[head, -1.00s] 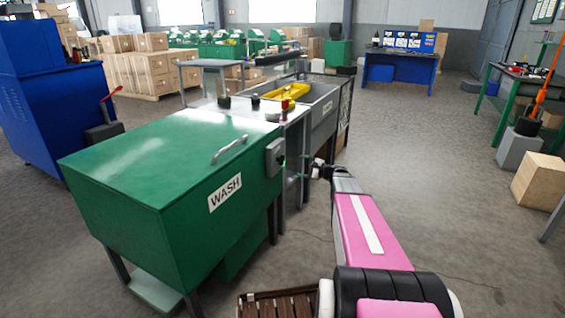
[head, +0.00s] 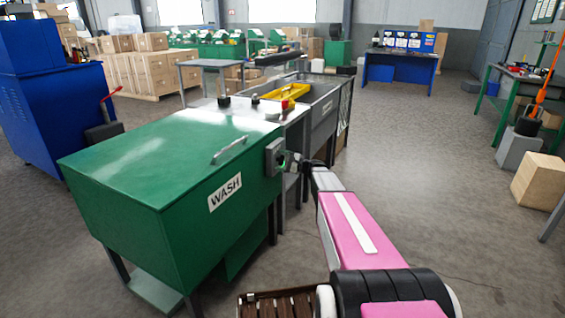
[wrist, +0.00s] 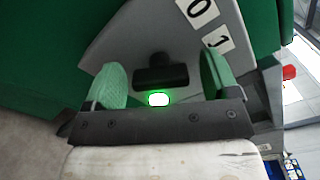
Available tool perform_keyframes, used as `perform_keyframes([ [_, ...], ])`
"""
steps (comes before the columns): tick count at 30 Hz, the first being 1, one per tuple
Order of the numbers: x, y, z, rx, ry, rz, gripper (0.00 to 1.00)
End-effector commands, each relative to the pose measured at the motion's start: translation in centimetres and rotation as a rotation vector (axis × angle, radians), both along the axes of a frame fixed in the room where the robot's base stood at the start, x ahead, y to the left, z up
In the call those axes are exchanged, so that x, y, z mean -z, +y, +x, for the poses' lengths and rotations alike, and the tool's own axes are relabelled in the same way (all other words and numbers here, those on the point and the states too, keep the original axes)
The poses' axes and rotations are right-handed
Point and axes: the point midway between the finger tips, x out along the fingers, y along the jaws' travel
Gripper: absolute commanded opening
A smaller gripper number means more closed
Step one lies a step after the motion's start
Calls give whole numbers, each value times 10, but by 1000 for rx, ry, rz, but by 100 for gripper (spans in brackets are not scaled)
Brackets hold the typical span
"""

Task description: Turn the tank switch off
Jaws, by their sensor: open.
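The green tank (head: 150,165) marked WASH has a grey switch box (head: 274,157) on its right end. In the wrist view the box's grey plate (wrist: 135,38) carries a 0 label (wrist: 197,9) and a 1 label (wrist: 210,40). A black switch handle (wrist: 160,74) lies between my fingers, crosswise in the picture. A green lamp (wrist: 158,99) is lit just below it. My gripper (wrist: 163,82) is open, one green-padded finger on each side of the handle, with gaps visible. In the head view my gripper (head: 291,162) is at the box, its fingers too small to make out.
A grey sink bench (head: 325,109) with a yellow thing (head: 287,92) and a red button (head: 288,104) stands behind the tank. A red part also shows at the right of the wrist view (wrist: 289,72).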

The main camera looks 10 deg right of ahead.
Motion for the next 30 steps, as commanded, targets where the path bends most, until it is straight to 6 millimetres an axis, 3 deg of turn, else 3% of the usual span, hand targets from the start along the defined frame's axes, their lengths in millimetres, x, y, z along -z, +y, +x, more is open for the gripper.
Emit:
perform_keyframes([
  [5, 0, 0, 0, 0, 0, 0, 81],
  [10, 0, 0, 0, 0, 0, 0, 31],
  [20, 0, 0, 0, 0, -21, -16, 32],
  [30, 1, 0, -1, -2, -182, -134, 32],
])
